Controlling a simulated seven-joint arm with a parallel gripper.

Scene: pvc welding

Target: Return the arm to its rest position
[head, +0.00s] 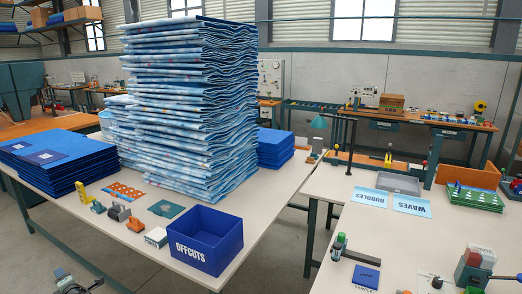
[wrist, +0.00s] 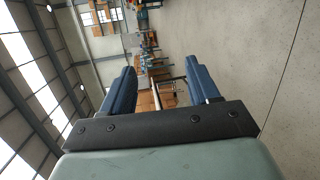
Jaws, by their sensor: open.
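My gripper (wrist: 160,82) shows in the wrist view with its two blue fingers apart and nothing between them. It points out across the hall, and the picture is turned on its side. Shelving and benches show small and far off beyond the fingertips. The fingers touch nothing. In the head view, a dark jointed piece is cut off at the bottom left edge, and I cannot tell whether it is part of my arm.
The left table (head: 275,214) holds a tall stack of blue patterned sheets (head: 185,105), dark blue stacks (head: 55,160) and a blue OFFCUTS bin (head: 205,240). The right table (head: 320,205) holds a grey tray (head: 398,183), BUBBLES (head: 371,199) and WAVES (head: 412,207) cards and small tools. A gap separates the tables.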

